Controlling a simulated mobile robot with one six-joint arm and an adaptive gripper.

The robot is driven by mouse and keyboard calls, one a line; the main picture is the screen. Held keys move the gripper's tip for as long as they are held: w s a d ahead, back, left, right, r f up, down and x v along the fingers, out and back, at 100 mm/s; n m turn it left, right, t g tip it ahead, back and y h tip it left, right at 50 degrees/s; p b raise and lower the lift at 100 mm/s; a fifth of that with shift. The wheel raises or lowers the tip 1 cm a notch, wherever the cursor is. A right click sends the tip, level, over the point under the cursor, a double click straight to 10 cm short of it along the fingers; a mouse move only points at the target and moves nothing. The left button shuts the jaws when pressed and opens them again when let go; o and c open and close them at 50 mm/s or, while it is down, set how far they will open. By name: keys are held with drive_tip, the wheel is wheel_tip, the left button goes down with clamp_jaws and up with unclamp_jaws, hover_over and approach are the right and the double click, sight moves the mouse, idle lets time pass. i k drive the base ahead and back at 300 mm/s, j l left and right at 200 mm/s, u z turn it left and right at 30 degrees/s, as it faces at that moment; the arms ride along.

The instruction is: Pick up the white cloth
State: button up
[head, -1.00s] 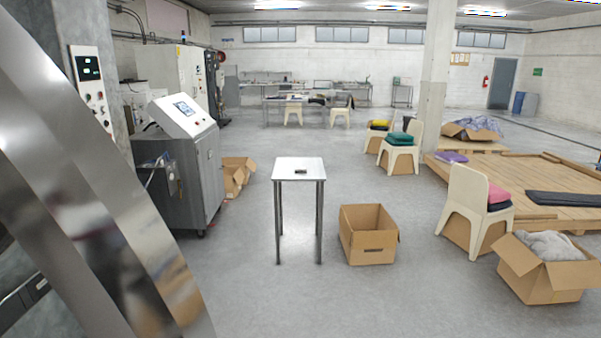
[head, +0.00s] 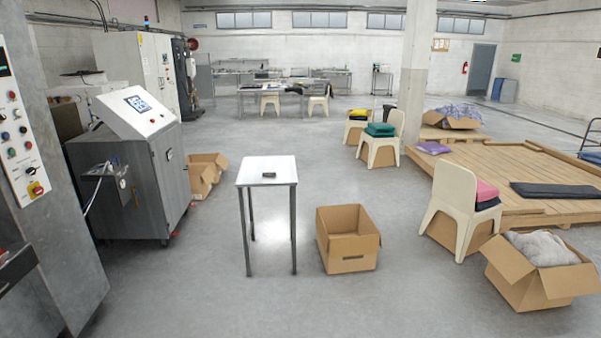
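A pale grey-white bundle of cloth (head: 541,248) lies crumpled in an open cardboard box (head: 530,290) at the lower right of the head view. It is the only whitish cloth I can make out. The box stands on the floor beside a cream chair (head: 452,207). My gripper is not in view.
A grey machine (head: 135,170) and a control panel (head: 20,145) stand left. A wooden platform (head: 500,180) is at right. The foreground floor is clear.

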sight(265, 172)
drive_tip(key=i+u, duration=0.15)
drive_tip(key=i, duration=0.5)
drive_tip(key=i+l+u, duration=0.15)
drive_tip(key=i, duration=0.5)
drive_tip(key=i+l+u, duration=0.15)
drive_tip(key=i, duration=0.55)
drive_tip(key=i+u, duration=0.45)
drive_tip(key=i, duration=1.65)
drive_tip(key=i+z, duration=0.3)
drive_tip(key=i, duration=0.15)
drive_tip(key=i+j+z, duration=0.3)
drive_tip(key=i, duration=0.15)
drive_tip(key=i+j+z, duration=0.25)
drive_tip(key=i, duration=0.2)
drive_tip(key=l, duration=0.1)
